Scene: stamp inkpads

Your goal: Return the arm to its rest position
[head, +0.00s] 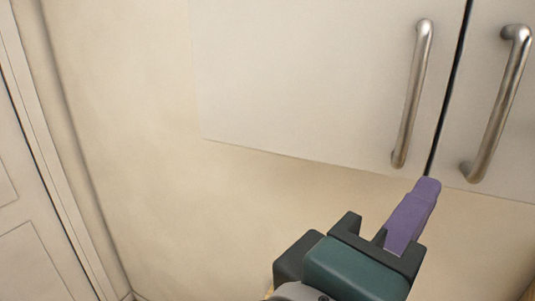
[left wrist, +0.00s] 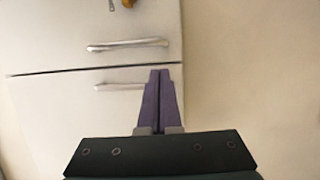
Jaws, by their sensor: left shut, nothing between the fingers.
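My left gripper (head: 426,190) is at the lower right of the head view, with its purple fingers pointing up toward the cabinet doors. In the left wrist view, the two purple fingers (left wrist: 160,73) lie together, and the gripper is shut and empty. The fingers overlap the lower cabinet door and its handle in that view; I cannot tell whether they touch. My right gripper is in neither view.
White cabinet doors (head: 300,80) with metal handles (head: 412,95) (head: 500,100) hang at the upper right. A plain wall (head: 120,130) fills the middle, and a white panelled door (head: 25,220) stands at the left. A small orange thing (left wrist: 128,3) shows at the wrist view's top edge.

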